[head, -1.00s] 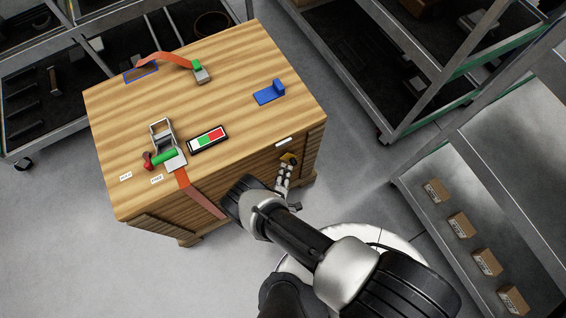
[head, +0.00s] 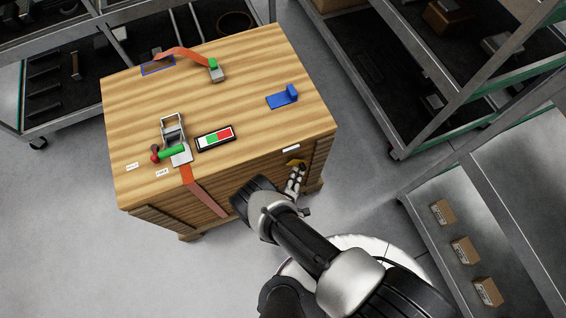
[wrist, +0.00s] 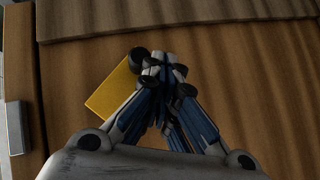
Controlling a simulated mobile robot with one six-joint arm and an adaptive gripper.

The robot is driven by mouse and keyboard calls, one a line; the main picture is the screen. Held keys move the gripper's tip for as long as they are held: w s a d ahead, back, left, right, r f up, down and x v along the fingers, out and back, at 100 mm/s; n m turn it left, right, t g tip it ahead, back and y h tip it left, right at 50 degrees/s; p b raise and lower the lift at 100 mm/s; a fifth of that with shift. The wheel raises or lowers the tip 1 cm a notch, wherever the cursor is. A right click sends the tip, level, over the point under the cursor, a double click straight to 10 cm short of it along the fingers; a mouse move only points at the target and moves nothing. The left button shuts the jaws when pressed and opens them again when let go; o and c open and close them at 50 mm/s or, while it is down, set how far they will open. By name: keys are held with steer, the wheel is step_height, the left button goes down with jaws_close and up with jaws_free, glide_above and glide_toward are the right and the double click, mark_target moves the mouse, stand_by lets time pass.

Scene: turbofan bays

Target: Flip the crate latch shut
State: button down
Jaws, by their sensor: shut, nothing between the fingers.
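The wooden crate (head: 250,85) stands in the middle of the head view. A small yellow plate, which looks like the crate latch (head: 298,162), is on its near side face at the right, just below the top edge. My gripper (head: 299,170) is shut and empty, right at the plate and covering part of it. In the wrist view, my gripper's fingertips (wrist: 157,65) are closed together. The yellow plate (wrist: 108,95) sits tilted just left of them and partly behind them, against the brown wood. I cannot tell whether they touch.
On the crate top are a ratchet buckle with a green handle (head: 171,152), an orange strap (head: 180,52), a red-green indicator (head: 215,138) and a blue bracket (head: 283,97). A rack with boxes (head: 463,250) stands right.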

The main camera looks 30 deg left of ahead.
steer(key=shift+s, duration=0.1)
stand_by(0.8)
steer(key=v, duration=1.2)
stand_by(0.3)
